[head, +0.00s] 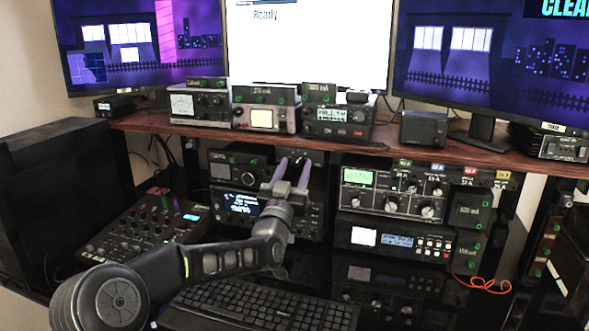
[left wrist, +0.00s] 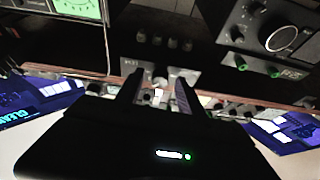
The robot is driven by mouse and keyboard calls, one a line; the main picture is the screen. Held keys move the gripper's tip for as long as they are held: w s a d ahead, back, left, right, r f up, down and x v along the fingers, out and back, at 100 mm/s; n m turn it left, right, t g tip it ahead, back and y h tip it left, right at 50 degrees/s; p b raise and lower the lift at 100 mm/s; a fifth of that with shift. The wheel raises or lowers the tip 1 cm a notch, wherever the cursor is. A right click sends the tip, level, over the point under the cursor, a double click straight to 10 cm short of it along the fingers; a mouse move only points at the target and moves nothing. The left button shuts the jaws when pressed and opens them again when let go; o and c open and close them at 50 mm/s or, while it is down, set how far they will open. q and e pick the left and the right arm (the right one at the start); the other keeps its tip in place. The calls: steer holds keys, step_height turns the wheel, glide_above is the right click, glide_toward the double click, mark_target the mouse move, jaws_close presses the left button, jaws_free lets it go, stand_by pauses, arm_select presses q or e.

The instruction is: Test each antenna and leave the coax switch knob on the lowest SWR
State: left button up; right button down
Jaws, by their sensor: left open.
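My left gripper (head: 294,163) reaches up from the desk centre with its two purple-looking fingers apart and empty. Its fingertips are in front of a small dark box (head: 314,157) under the shelf, which looks like the coax switch. In the left wrist view, upside down, the fingers (left wrist: 157,82) straddle a small light knob (left wrist: 160,81) on a grey panel. Whether they touch it, and where the knob points, I cannot tell. A tuner-like unit (head: 395,190) with a green-lit meter (head: 357,178) and several knobs stands to the right. The meter needle is too small to read. My right gripper is not in view.
A radio (head: 245,205) with a blue display sits just left of the gripper. Above runs a wooden shelf (head: 400,145) with several small boxes. A mixer (head: 150,230) and a keyboard (head: 260,310) lie in front. The centre screen (head: 310,50) reads "Ready".

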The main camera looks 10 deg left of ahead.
arm_select(q)
steer(key=shift+c, duration=0.5)
jaws_close()
